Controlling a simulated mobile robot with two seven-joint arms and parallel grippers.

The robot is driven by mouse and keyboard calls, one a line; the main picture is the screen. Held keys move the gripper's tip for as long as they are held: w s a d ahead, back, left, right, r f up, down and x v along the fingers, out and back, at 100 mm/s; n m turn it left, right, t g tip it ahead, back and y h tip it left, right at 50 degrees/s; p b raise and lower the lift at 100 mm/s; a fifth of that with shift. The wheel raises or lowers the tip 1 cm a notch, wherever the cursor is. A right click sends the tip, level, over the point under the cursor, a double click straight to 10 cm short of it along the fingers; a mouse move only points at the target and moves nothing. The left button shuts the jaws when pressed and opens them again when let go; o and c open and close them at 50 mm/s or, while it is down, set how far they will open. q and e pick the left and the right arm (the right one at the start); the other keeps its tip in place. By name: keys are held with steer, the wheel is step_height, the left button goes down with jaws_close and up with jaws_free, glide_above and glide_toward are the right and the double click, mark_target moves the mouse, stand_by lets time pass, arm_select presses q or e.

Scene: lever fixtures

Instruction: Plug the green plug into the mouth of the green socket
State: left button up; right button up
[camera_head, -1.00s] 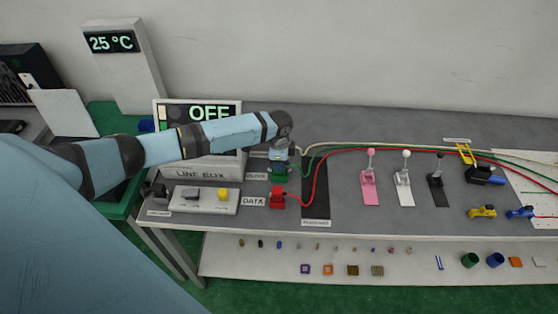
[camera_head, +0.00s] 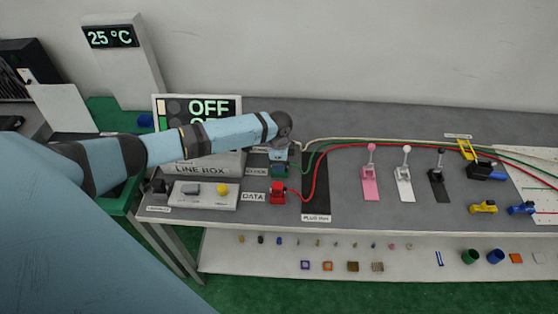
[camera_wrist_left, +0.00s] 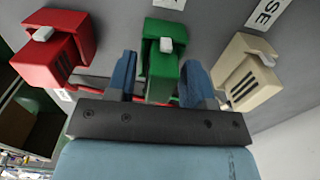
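A green block (camera_head: 279,171) sits on the grey bench in the CLOCK row, with a green cable leaving to its right. In the left wrist view the green body (camera_wrist_left: 161,75) has a pale latch on top. The green plug and green socket look like one body here; I cannot tell how deep the plug sits. My left gripper (camera_head: 279,156) is over it, pointing down. In the left wrist view its two blue fingers (camera_wrist_left: 160,82) stand apart on either side of the green body, with a visible gap at the left finger. My right gripper is out of view.
A red plug and socket (camera_head: 277,193) are close in front, by the DATA label. A cream socket (camera_wrist_left: 248,72) with dark slots is on the other side. A dark mat (camera_head: 316,203) lies to the right, crossed by cables. Levers stand further right; the line box (camera_head: 205,164) is left.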

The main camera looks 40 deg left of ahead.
arm_select(q)
steer(key=shift+o, duration=0.2)
steer(key=shift+r, duration=0.15)
step_height(320, 180, up, 14)
steer(key=shift+f+b, duration=0.25)
steer(key=shift+b, duration=0.1)
stand_by(0.4)
steer(key=s+d+f+n+t+h, duration=0.1)
steer(key=s+d+f, duration=0.2)
steer(key=d+f, duration=0.1)
steer(key=s+d+f+t+h+p, duration=0.1)
steer(key=s+d+f+t, duration=0.1)
steer(key=s+d+f, duration=0.2)
steer(key=s+d+f+n+t+h+p, duration=0.1)
steer(key=s+d+f+h, duration=0.1)
steer(key=d, duration=0.6)
steer(key=shift+s+d+f+n+t, duration=0.15)
steer(key=shift+s+f+n+t, duration=0.15)
steer(key=shift+s+f, duration=0.65)
steer(key=s+n+t+p, duration=0.2)
steer(key=s+n+t, duration=0.4)
steer(key=s, duration=1)
steer(key=shift+d+r+y, duration=0.15)
steer(key=shift+d+y, duration=0.25)
